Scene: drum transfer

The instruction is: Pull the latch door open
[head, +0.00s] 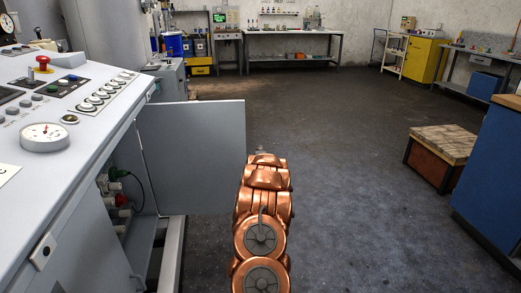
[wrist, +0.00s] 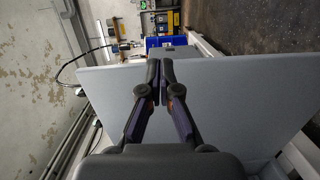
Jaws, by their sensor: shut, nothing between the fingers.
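The grey latch door (head: 195,155) stands swung out from the side of the control console, well open, with the cabinet inside showing at its left. In the wrist view the door (wrist: 235,105) is a broad pale panel behind and on both sides of the fingers. My gripper (wrist: 161,75) is shut and empty, its fingertips together in front of the panel's upper edge. I cannot tell whether they touch it. In the head view my copper arm hides most of the gripper, just right of the door's free edge. No latch or handle is clear.
The console (head: 75,130) with gauges and buttons fills the left side. Cables and plugs (head: 118,187) show in the open cabinet. A wooden-topped crate (head: 447,143) and a blue cabinet (head: 492,180) stand at the right. The floor between is clear.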

